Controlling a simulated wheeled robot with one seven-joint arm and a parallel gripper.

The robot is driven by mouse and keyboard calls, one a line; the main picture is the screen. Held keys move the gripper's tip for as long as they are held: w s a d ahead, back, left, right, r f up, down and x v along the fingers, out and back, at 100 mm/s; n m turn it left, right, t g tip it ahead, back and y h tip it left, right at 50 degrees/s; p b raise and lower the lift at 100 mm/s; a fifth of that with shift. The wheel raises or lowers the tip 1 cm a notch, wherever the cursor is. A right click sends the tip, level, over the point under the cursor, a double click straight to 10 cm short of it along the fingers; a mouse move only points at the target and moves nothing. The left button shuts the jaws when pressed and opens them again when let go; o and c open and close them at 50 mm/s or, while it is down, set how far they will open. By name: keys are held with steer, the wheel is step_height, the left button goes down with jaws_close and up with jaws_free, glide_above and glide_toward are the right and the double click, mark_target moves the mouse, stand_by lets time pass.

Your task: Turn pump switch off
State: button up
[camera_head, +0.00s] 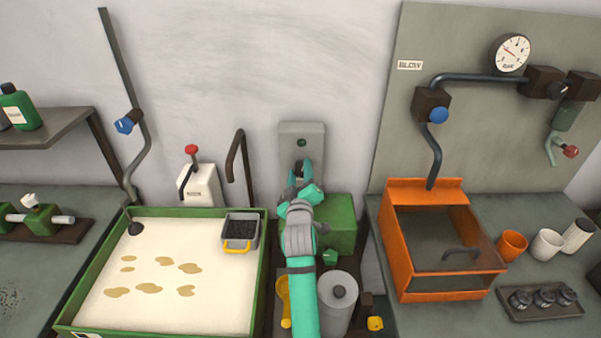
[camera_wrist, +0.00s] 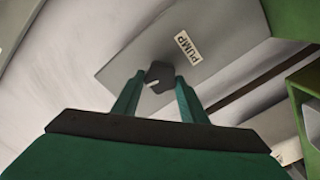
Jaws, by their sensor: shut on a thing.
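The pump switch plate (camera_head: 303,132) is a grey panel on the wall in the middle of the head view, with a small dark green spot near its top. It also shows in the wrist view (camera_wrist: 125,65), tilted, with a "PUMP" label (camera_wrist: 189,47). The dark switch knob (camera_wrist: 160,76) sits on the plate between the fingertips of my gripper (camera_wrist: 155,85). In the head view my gripper (camera_head: 302,172) reaches the lower part of the plate and mostly hides the knob. The fingers are closed on the knob. A pale mark shows on the knob's face.
A green block (camera_head: 335,225) sits just right of my wrist. A green-rimmed tray (camera_head: 165,322) stands to the left, and an orange open box (camera_head: 398,240) to the right. A grey cylinder (camera_head: 340,310) stands under my arm's right side.

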steer(key=shift+f+n, duration=0.2)
steer(key=shift+n, duration=1.1)
steer(key=shift+c, duration=0.2)
steer(key=o, duration=1.1)
steer(key=shift+a, duration=0.1)
steer(key=shift+s+r, duration=0.1)
steer(key=s, duration=1)
steer(key=shift+s, duration=0.3)
